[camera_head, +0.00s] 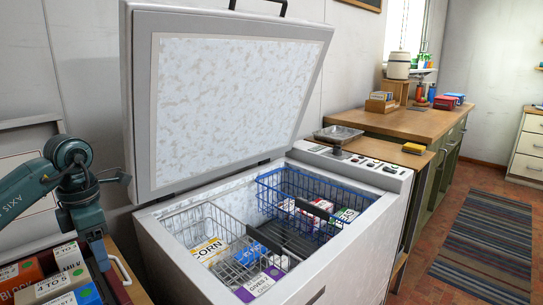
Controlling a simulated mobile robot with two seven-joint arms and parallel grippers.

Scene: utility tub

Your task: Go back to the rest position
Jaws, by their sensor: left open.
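My teal left arm comes in from the left edge, and its gripper (100,258) points down at the lower left. The gripper is beside several packed boxes, left of the freezer and outside it. Its fingers are small and dark here, and I see nothing held between them. I cannot tell whether it touches the boxes. My right gripper is out of view.
A white chest freezer (178,262) stands open, its lid (235,110) raised. Inside are a grey wire basket (196,222) and a blue wire basket (273,187) with packages. Boxes (60,283) fill the lower left corner. A wooden counter (400,122) stands behind right; the floor has a striped rug (490,240).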

